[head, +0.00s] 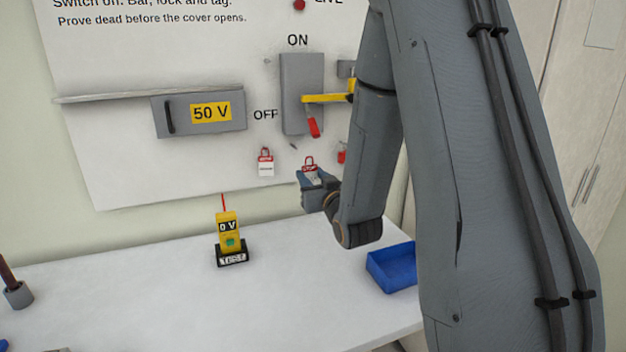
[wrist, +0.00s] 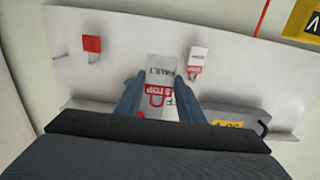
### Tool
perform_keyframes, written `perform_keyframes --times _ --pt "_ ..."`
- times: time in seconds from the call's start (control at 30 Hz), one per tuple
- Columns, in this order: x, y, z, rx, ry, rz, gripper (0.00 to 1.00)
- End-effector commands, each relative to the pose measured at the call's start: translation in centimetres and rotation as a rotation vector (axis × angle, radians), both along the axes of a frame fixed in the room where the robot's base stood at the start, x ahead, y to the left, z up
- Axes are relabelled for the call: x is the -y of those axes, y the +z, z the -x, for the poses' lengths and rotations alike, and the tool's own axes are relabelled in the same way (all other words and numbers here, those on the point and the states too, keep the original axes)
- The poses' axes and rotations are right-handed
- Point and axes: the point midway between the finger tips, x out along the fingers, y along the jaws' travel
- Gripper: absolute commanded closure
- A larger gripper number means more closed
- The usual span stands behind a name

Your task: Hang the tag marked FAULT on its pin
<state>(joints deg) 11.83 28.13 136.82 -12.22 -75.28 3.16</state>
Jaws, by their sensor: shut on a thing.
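My gripper (head: 314,180) is in front of the lower part of the white board (head: 120,150). It is shut on a white tag with a red top (head: 309,163). In the wrist view my gripper (wrist: 160,82) has its two fingers at the sides of this tag (wrist: 162,68), whose lettering reads FAULT, upside down. A small dark pin-like mark (head: 292,146) shows on the board just above and left of the held tag; whether it is the tag's pin I cannot tell.
Above are the grey switch (head: 301,110) with a yellow bar and the 50 V cover (head: 180,118). A yellow tester (head: 228,232) and blue tray (head: 392,268) stand on the bench.

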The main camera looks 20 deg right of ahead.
Motion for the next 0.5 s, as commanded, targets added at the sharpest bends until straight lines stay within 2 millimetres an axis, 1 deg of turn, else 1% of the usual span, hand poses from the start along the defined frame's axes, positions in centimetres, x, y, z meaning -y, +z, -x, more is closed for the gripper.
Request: perform_keyframes --times 0.5 --pt "0.0 0.0 -2.4 0.000 0.000 0.000 0.86"
